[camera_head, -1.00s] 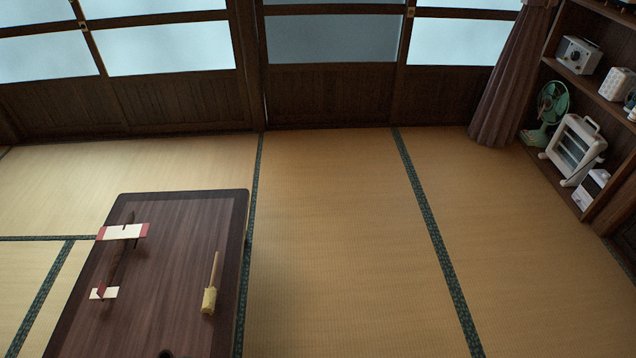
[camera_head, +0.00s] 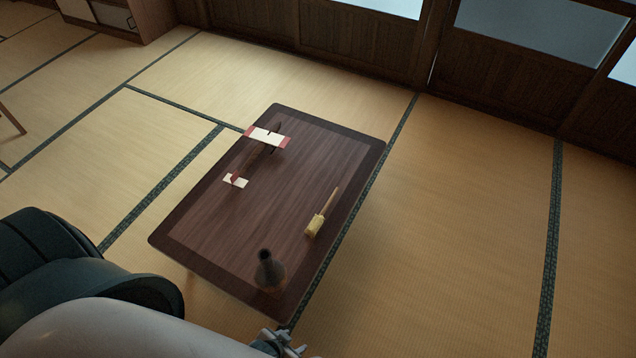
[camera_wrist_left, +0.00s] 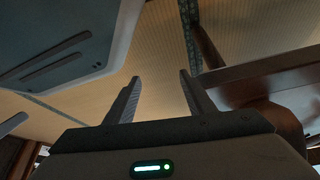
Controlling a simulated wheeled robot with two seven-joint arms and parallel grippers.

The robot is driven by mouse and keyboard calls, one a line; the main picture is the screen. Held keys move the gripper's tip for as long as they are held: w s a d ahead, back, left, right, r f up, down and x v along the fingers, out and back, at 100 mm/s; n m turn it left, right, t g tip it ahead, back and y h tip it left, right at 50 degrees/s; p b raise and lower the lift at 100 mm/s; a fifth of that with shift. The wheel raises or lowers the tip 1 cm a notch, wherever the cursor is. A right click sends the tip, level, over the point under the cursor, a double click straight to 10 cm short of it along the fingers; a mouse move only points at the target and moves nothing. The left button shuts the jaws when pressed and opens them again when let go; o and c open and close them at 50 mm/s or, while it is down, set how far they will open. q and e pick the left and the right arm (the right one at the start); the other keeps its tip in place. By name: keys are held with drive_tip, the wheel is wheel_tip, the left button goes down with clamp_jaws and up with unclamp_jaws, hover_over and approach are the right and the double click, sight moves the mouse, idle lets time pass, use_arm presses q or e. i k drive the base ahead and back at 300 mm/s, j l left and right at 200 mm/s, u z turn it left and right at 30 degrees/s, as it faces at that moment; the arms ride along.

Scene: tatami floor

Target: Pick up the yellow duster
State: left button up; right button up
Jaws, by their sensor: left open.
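The yellow duster (camera_head: 315,224) lies on the right part of a low dark wooden table (camera_head: 210,246). Its yellow head points toward me and its thin wooden handle points away, up and to the right. My left gripper (camera_head: 284,344) is at the bottom edge of the head view, past the table's near corner and apart from the duster. In the left wrist view my left gripper (camera_wrist_left: 160,95) is open, with nothing between its fingers. The duster does not show in that view. My right gripper is not in view.
A dark vase (camera_head: 268,270) stands near the table's front corner, between my left gripper and the duster. A dark stick with red and white pieces (camera_head: 268,138) lies at the table's far left. Tatami floor on the right is clear. A cabinet (camera_head: 118,18) stands at the back left.

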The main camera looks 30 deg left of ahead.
sight(313, 227)
drive_tip(key=u, duration=0.8)
